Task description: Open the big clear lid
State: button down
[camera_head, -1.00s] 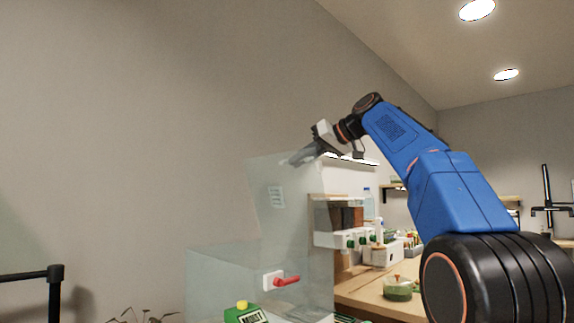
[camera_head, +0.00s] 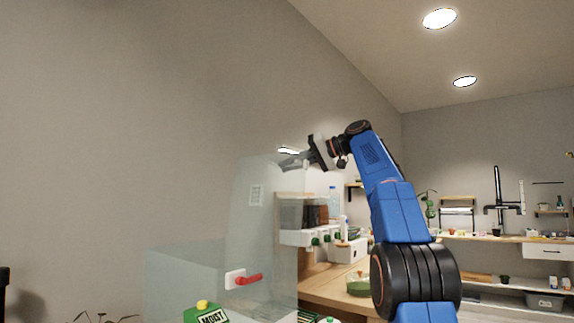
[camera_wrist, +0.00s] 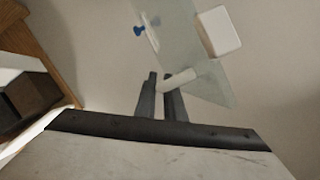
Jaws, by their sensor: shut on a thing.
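The big clear lid (camera_head: 250,220) stands raised, steeply tilted, above a clear box (camera_head: 185,275) at lower centre in the head view. A white label is on its pane. The lid also shows in the wrist view (camera_wrist: 185,45), with a white block on it. My gripper (camera_head: 287,163) is at the lid's top edge in the head view. In the wrist view, my gripper's dark fingers (camera_wrist: 161,88) are close about a pale round bar, the lid's handle (camera_wrist: 180,78). The fingers hide part of the bar.
A red lever (camera_head: 248,280) on a white mount is on the box front. A green moisture meter (camera_head: 205,314) stands before it. A wooden bench (camera_head: 325,283) with white bins lies right of the lid. The wall left is bare.

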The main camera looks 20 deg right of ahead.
jog(key=shift+f, duration=0.15)
jog(key=c, duration=2.1)
grip_release()
jog(key=shift+w, duration=0.1)
jog(key=v, duration=1.2)
